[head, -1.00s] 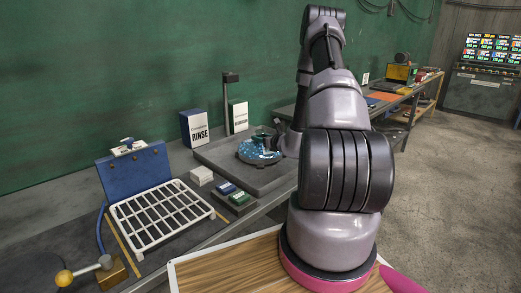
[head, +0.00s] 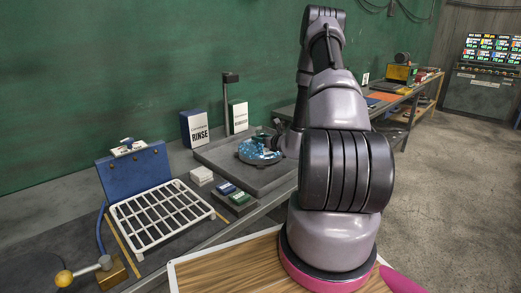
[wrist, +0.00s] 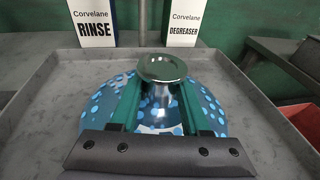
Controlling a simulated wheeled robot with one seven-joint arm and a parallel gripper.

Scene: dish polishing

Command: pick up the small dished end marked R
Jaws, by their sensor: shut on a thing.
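In the wrist view, a small shiny metal dished piece (wrist: 163,67) with a round rim stands between the two green fingers of my gripper (wrist: 161,84). My gripper is shut on it. No R mark is readable on it. A blue, light-spotted round surface (wrist: 97,122) lies behind and below the fingers; I cannot tell whether the piece touches it. In the head view, my gripper (head: 277,139) is small and partly hidden by my arm, above the blue spotted round (head: 252,153) in the grey tray.
The grey tray (head: 228,164) has raised walls. A RINSE box (head: 194,128) and a DEGREASER box (head: 238,117) stand behind it, with a dark post (head: 227,105) between. A white rack (head: 160,214), white blocks (head: 202,175) and small boxes (head: 239,198) are left of my arm.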

